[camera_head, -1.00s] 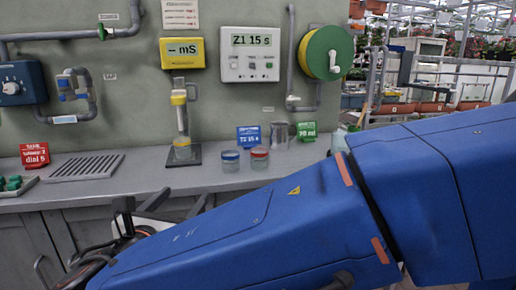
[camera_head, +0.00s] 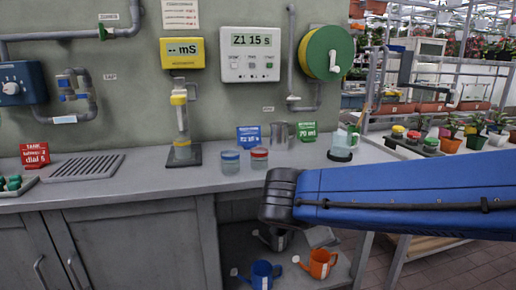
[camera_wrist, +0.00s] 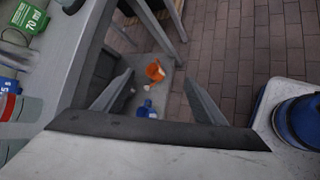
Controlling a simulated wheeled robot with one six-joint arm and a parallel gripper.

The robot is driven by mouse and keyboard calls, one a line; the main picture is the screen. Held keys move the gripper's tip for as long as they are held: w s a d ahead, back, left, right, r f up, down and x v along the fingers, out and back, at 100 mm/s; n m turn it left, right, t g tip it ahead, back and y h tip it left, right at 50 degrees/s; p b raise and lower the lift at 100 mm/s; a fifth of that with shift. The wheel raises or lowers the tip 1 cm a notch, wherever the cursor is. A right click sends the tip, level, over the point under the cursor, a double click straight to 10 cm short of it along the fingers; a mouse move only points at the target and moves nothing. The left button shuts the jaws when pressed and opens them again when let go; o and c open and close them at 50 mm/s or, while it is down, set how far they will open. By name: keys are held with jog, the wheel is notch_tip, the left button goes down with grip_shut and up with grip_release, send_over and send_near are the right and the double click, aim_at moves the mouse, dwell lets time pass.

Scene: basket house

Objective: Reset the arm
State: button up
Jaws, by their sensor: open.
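My blue arm (camera_head: 410,195) reaches in from the right in the head view, in front of the counter's right part, and its black joint (camera_head: 280,195) is at the left end. A blue watering can (camera_wrist: 147,109) and an orange watering can (camera_wrist: 155,71) show between the fingers, well below and untouched.
The counter (camera_head: 110,190) carries a blue-lidded jar (camera_head: 230,161), a red-lidded jar (camera_head: 259,158), a metal jug (camera_head: 279,135) and a clear jug (camera_head: 343,148). Below are blue (camera_head: 262,274) and orange (camera_head: 320,263) watering cans. Brick floor (camera_head: 450,265) is open at right.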

jog(key=s+d+f+m+g+y, duration=0.1)
jog(key=s+d+f+m+y, duration=0.2)
jog(key=s+d+m, duration=0.3)
jog(key=s+d+f+m+g+y, duration=0.1)
jog(key=s+d+f+m+y, duration=0.2)
jog(key=s+m, duration=0.6)
jog(key=d+f+m, duration=0.2)
jog(key=d+m, duration=0.1)
jog(key=m, duration=0.1)
jog(key=shift+s+m+g, duration=0.3)
jog(key=shift+g, duration=0.1)
